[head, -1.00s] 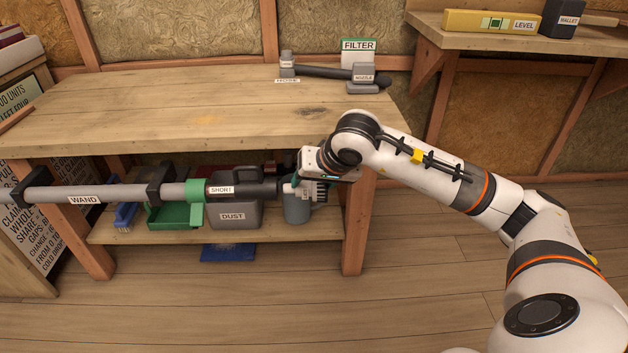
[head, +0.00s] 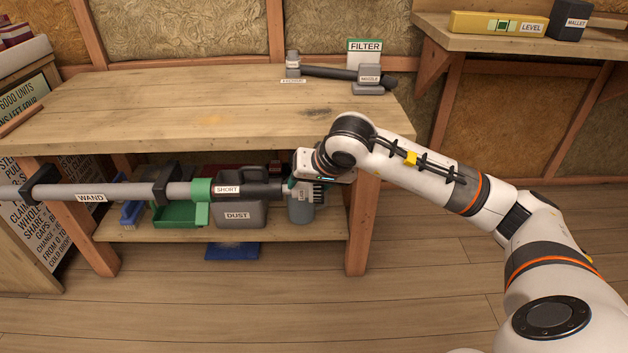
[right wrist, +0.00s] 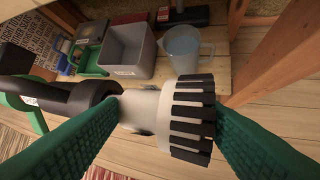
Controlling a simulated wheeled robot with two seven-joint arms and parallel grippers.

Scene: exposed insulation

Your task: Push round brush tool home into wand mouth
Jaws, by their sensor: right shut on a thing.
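The wand (head: 130,192) is a long grey tube lying level across the left of the head view, held in black clamps, with a green collar and a dark end piece labelled SHORT (head: 255,189). The round brush tool (head: 319,193) has dark bristles facing right, away from the wand. In the right wrist view the brush (right wrist: 190,118) shows a pale body, and its neck meets the dark tube's mouth (right wrist: 100,95). I cannot tell how deep it sits. My right gripper (head: 297,186) is shut on the brush, its green fingers (right wrist: 167,110) on either side. My left gripper is not in view.
A wooden workbench (head: 200,100) stands behind, with a nozzle (head: 369,77) and filter card (head: 364,47) on top. Its lower shelf holds a grey DUST bin (head: 240,214), a green tray (head: 180,215) and a jug (head: 300,210) close below my gripper. The floor at right is clear.

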